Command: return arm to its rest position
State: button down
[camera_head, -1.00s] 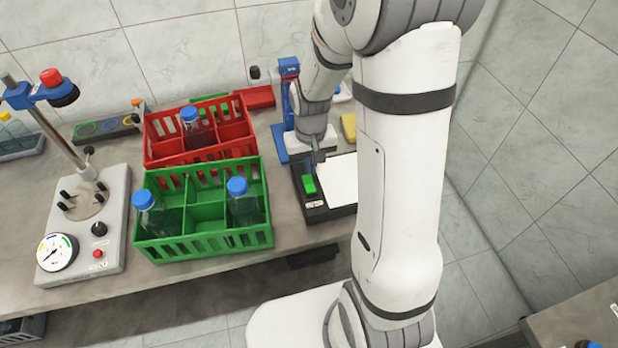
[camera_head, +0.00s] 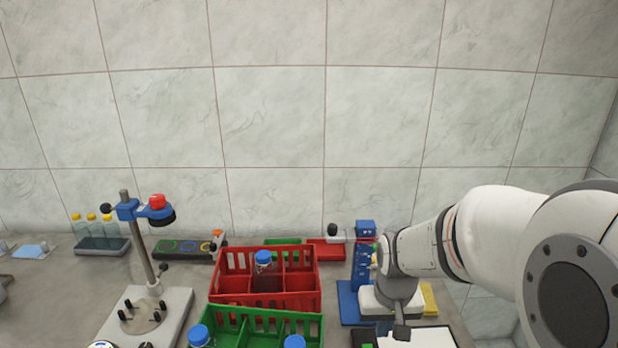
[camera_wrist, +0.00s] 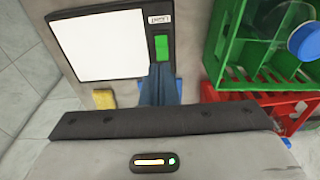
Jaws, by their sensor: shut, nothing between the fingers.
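My gripper (camera_head: 402,332) is at the lower right in the head view, with its dark fingers pointing down over the far edge of the light box. The fingers are shut and empty. In the wrist view my gripper (camera_wrist: 160,68) points toward the green switch (camera_wrist: 162,48) of the light box; I cannot tell whether it touches. The box's white panel (camera_wrist: 98,45) lies beside the switch. My white arm reaches in from the right in the head view.
A blue stand (camera_head: 364,250) rises close behind my gripper. A yellow sponge (camera_head: 429,298) lies to its right. The red crate (camera_head: 312,292) and green crate (camera_head: 252,322), holding blue-capped bottles, stand left. A capping stand (camera_head: 150,250) is farther left. The wall is behind.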

jog(key=s+r+t, duration=0.2)
jog(key=s+r, duration=0.6)
jog(key=s, duration=0.2)
jog(key=shift+r, duration=0.4)
jog(key=shift+d, duration=0.1)
